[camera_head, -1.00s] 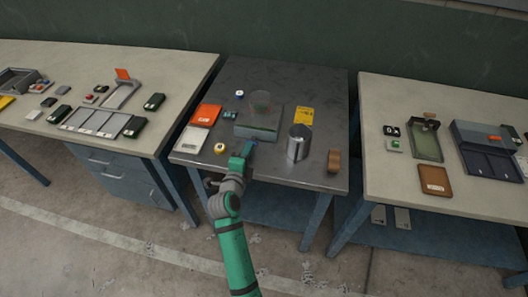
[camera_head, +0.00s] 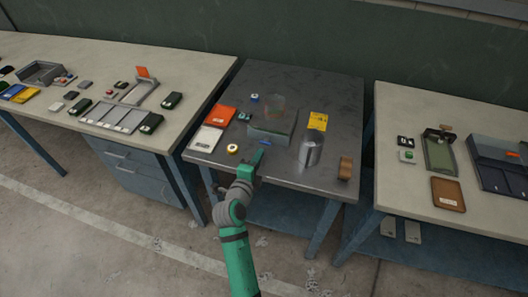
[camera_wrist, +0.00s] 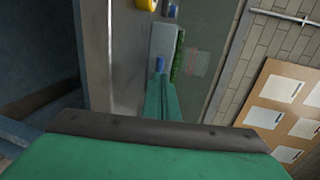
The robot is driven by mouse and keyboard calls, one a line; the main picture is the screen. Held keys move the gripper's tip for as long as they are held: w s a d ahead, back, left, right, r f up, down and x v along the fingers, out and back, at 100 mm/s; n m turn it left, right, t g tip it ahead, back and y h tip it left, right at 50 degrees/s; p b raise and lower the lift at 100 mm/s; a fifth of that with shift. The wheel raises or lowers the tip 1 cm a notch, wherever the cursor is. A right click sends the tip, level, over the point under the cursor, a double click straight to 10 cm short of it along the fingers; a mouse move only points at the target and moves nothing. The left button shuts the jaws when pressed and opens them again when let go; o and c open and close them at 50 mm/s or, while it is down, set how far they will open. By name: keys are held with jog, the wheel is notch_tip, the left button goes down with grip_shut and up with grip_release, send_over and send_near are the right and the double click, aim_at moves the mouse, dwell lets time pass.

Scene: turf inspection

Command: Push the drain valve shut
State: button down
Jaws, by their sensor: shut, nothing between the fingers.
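A grey-green box (camera_head: 283,136) with a clear cup (camera_head: 276,103) on top stands on the middle table. A small blue part (camera_head: 266,142), which looks like the drain valve, is low on its front face. My gripper (camera_head: 260,155) is shut and empty just in front of it. In the wrist view the shut fingertips (camera_wrist: 160,80) point at the blue part (camera_wrist: 160,64), very close to it. I cannot tell whether they touch. The fingers partly hide the box's front there.
A metal cylinder (camera_head: 311,151) stands close on the right, with a brown block (camera_head: 345,168) beyond it. A yellow card (camera_head: 318,121) lies behind the cylinder.

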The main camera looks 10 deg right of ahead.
jog(key=shift+v, duration=4.45)
jog(key=s+a+f+n+y, duration=0.3)
jog(key=s+f+n, duration=0.35)
jog(key=s, duration=0.25)
jog(key=s+a+f+n+y, duration=0.3)
jog(key=s+f+n, duration=0.2)
jog(key=s+n, duration=0.3)
jog(key=s+r+n, duration=0.3)
jog(key=s+n, duration=0.1)
jog(key=s, duration=0.7)
jog(key=s+a+r+n+t+y, duration=0.1)
jog(key=s+r+n, duration=0.2)
jog(key=s, duration=0.8)
jog(key=shift+n+t+y, duration=0.3)
jog(key=shift+n, duration=0.95)
